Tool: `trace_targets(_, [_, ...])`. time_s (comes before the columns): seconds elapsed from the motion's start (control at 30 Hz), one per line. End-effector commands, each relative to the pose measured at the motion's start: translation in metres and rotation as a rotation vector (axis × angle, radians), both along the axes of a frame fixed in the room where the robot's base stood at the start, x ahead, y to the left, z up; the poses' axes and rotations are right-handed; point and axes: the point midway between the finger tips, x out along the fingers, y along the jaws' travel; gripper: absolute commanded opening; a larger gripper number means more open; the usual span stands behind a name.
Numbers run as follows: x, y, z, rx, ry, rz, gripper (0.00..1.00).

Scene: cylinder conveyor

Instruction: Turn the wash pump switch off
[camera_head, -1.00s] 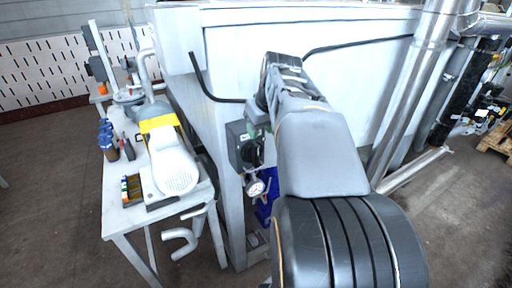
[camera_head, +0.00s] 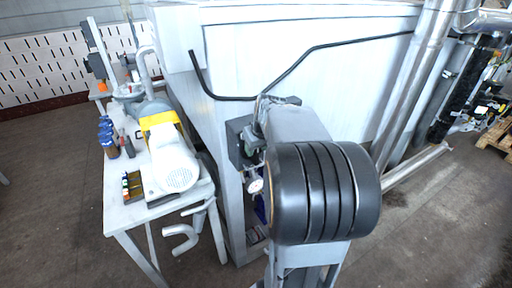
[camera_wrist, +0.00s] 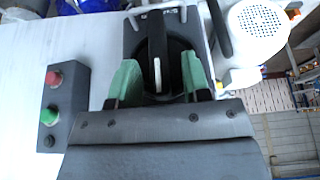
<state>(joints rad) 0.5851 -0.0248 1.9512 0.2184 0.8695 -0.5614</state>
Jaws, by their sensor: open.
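The wash pump switch is a dark grey box (camera_wrist: 190,30) with a round black rotary knob (camera_wrist: 156,42) in the wrist view. The knob's raised handle has a white line and runs up and down the picture. My gripper (camera_wrist: 158,82) is open, with one green fingertip on each side of the handle's lower end. I cannot tell whether the fingers touch it. In the head view the dark switch box (camera_head: 236,139) is on the grey machine's corner, partly hidden by my gripper (camera_head: 256,137) and arm.
A control box (camera_wrist: 64,105) with red and green buttons sits left of the switch in the wrist view. A pressure gauge (camera_head: 255,186) is below the switch. A table (camera_head: 119,219) with a white motor (camera_head: 173,168) stands left. A black cable (camera_head: 300,62) crosses the machine wall.

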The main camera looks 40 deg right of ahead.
Motion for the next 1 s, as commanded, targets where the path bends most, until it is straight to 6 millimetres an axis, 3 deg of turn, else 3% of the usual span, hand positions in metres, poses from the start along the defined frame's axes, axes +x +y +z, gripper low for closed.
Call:
trace_targets(0.37, [0.0012, 0.0, -0.0035, 0.0, 0.0, 0.0, 0.44])
trace_targets(0.8, [0.0011, 0.0, -0.0032, 0.0, 0.0, 0.0, 0.01])
trace_targets(1.0, [0.0011, -0.0003, -0.0033, 0.005, -0.001, 0.0, 0.0])
